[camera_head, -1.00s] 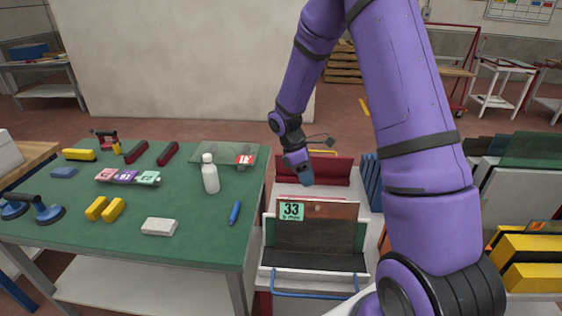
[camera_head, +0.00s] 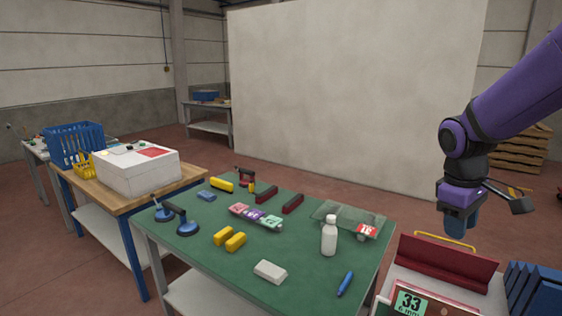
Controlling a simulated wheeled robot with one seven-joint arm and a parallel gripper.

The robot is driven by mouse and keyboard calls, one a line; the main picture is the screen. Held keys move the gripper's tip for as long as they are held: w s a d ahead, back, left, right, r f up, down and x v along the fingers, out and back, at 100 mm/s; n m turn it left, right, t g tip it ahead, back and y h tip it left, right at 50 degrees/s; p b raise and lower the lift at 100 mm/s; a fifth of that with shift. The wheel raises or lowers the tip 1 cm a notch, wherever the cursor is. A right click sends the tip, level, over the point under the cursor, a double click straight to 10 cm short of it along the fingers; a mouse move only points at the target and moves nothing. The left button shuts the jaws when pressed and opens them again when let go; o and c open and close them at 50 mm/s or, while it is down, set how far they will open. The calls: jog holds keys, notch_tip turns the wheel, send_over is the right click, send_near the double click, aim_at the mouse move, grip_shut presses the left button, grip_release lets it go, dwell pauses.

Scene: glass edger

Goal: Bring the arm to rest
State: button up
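My purple arm (camera_head: 525,92) comes in from the right edge of the head view. My gripper (camera_head: 460,215) points down at the arm's end, right of the green table and above the back of the rack with the red ledge. It looks clear of everything around it. Its fingers are small and dark blue, and I cannot make out a gap between them. Nothing is seen hanging from it.
The green-topped table (camera_head: 190,265) holds a white bottle (camera_head: 329,236), a glass sheet (camera_head: 338,214), yellow blocks (camera_head: 222,236), a blue suction lifter (camera_head: 186,226) and a blue marker (camera_head: 345,284). The rack (camera_head: 448,261) with a 33 label stands right. A white machine (camera_head: 137,170) sits left.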

jog(key=s+a+r+m+t+y, duration=0.1)
jog(key=s+a+r+m+t, duration=0.1)
jog(key=s+r, duration=0.3)
jog(key=s+a+r+m+t+y, duration=0.1)
jog(key=s+a+r+m+t, duration=0.2)
jog(key=s, duration=0.9)
notch_tip(320, 180, up, 3)
jog(key=shift+f+m+t, duration=0.2)
jog(key=shift+m+t, duration=0.1)
jog(key=shift+m, duration=0.2)
